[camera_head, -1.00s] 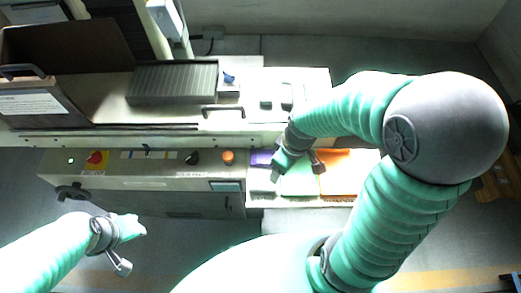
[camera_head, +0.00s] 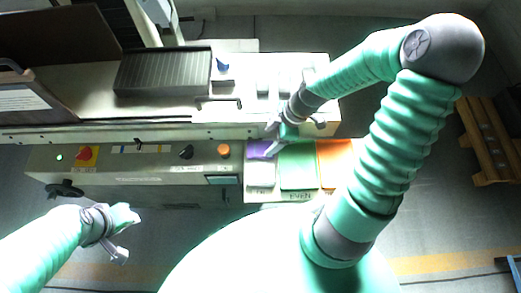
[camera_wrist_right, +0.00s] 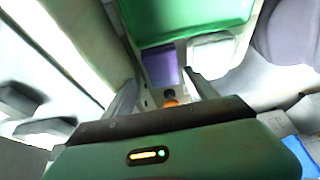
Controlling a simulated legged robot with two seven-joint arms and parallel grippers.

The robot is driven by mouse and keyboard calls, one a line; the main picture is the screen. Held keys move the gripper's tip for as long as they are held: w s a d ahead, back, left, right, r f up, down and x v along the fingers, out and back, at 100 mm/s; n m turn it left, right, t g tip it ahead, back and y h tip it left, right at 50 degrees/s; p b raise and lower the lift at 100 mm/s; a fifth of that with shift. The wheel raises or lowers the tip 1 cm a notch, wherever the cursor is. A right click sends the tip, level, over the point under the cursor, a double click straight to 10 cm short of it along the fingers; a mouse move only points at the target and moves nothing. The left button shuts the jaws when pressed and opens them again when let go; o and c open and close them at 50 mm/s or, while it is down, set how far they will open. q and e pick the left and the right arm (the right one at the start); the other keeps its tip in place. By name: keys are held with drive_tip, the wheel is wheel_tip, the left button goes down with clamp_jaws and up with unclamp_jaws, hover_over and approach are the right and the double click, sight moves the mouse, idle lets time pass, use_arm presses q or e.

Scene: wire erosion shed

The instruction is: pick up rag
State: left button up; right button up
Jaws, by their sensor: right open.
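I cannot tell for sure which thing is the rag. A small blue item (camera_head: 222,66) sits in a little holder on the machine top, and a pale flat piece (camera_head: 261,173) lies in front of a purple patch (camera_head: 259,149). My right gripper (camera_head: 296,127) is open and empty above the back edge of the coloured trays. In the right wrist view its fingers (camera_wrist_right: 160,95) stand apart, with the purple patch (camera_wrist_right: 161,65) and a white piece (camera_wrist_right: 211,54) beyond them. My left gripper (camera_head: 128,236) is open and empty at the lower left.
A green tray (camera_head: 298,168) and an orange tray (camera_head: 333,163) stand right of the pale piece. The machine panel (camera_head: 130,160) has a red button (camera_head: 87,154) and an orange knob (camera_head: 224,151). A wooden pallet (camera_head: 488,140) lies on the floor at right.

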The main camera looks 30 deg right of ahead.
sight(261, 148)
drive_tip(key=shift+a+f, duration=0.15)
drive_tip(key=shift+f, duration=0.3)
drive_tip(key=x, duration=0.2)
drive_tip(key=b+x, duration=0.1)
drive_tip(key=x, duration=0.1)
drive_tip(key=shift+a+r, duration=0.15)
drive_tip(key=shift+a, duration=0.25)
drive_tip(key=shift+w+a, duration=0.1)
drive_tip(key=shift+w, duration=0.1)
drive_tip(key=shift+s, duration=0.15)
drive_tip(key=shift+f, duration=0.35)
drive_tip(key=c, duration=1.1)
